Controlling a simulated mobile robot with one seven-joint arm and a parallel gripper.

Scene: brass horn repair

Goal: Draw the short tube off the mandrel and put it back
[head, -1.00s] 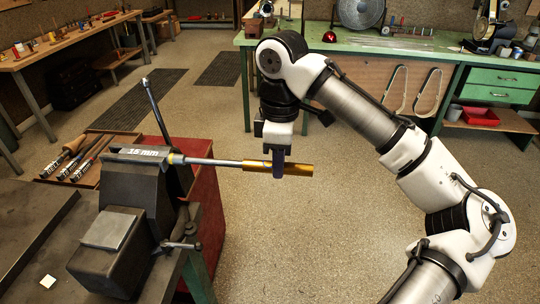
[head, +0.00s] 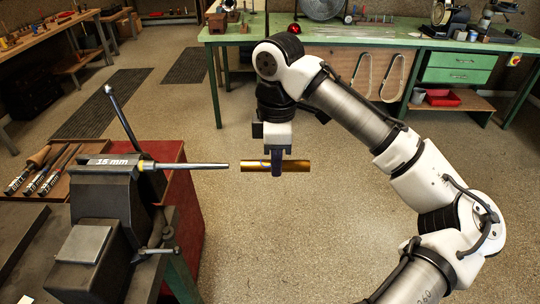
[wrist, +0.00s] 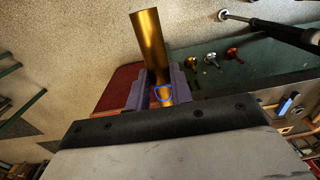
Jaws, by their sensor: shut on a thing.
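The short tube (head: 251,166) is a gold brass cylinder, held level in the head view. My gripper (head: 277,168) is shut on it around the middle, fingers pointing down. The mandrel (head: 203,165) is a grey rod, clamped level in the bench vise (head: 110,205) and marked 15 mm. Its bare tip points at the tube's left end, with a small gap between them; the two look roughly in line.
A wooden tray (head: 40,175) with several handled tools lies left of the vise. A green bench (head: 350,32) is at the back. Open floor lies right of the mandrel, under the tube.

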